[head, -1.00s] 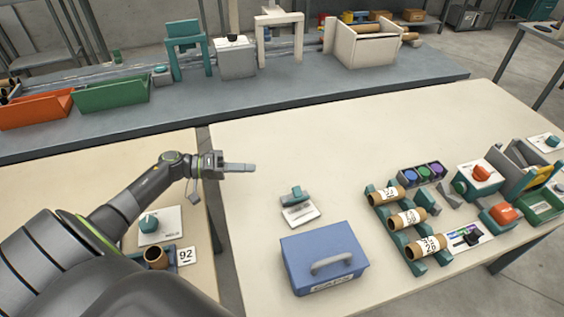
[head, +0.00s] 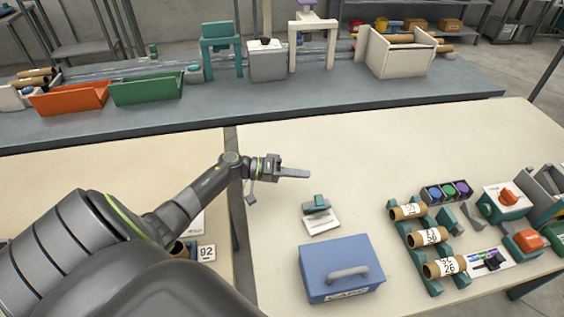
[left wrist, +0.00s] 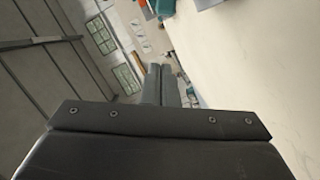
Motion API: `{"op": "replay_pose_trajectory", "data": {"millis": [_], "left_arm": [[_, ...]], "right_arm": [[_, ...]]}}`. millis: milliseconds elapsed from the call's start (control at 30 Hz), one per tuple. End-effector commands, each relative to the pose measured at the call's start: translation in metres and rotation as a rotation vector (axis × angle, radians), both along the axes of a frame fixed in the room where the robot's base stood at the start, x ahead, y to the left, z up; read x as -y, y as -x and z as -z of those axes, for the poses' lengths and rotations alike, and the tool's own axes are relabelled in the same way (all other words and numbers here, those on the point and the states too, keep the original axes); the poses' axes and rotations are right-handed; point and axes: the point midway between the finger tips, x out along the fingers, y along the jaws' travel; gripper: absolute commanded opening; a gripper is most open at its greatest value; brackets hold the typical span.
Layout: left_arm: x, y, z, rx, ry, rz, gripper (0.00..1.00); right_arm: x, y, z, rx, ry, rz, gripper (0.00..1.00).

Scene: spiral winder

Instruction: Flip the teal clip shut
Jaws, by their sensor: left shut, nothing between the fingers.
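The teal clip (head: 316,203) sits at the back edge of a small white plate (head: 322,221) on the cream table, with a grey part on it. It is too small to tell how far its flap stands open. My left gripper (head: 307,174) is shut and empty, pointing right, just behind the clip in the picture and apart from it. In the left wrist view, the shut fingers (left wrist: 160,84) show beyond the dark gripper body, with nothing between them. My right gripper is not in view.
A blue box with a handle (head: 341,257) stands in front of the clip. A teal rack with cardboard tubes (head: 428,236) and a tray of coloured spools (head: 447,191) lie to the right. The table behind the clip (head: 380,145) is clear.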

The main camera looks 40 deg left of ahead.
Motion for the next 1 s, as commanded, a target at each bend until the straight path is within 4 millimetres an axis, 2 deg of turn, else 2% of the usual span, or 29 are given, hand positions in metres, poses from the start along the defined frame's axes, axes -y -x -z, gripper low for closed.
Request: {"op": "replay_pose_trajectory", "data": {"millis": [67,333,767,1000], "left_arm": [[0.015,-0.01,0.0,0.001,0.004,-0.001,0.0],[0.036,0.01,0.019,-0.001,0.0,-0.001,0.0],[0.039,0.014,0.023,0.0,-0.001,0.0,0.0],[0.032,0.014,0.021,0.019,-0.024,-0.001,0.0]], "right_arm": [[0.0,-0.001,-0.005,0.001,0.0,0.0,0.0],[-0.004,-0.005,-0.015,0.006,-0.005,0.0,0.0],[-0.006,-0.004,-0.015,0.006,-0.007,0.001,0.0],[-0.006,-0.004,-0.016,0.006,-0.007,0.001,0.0]]}}
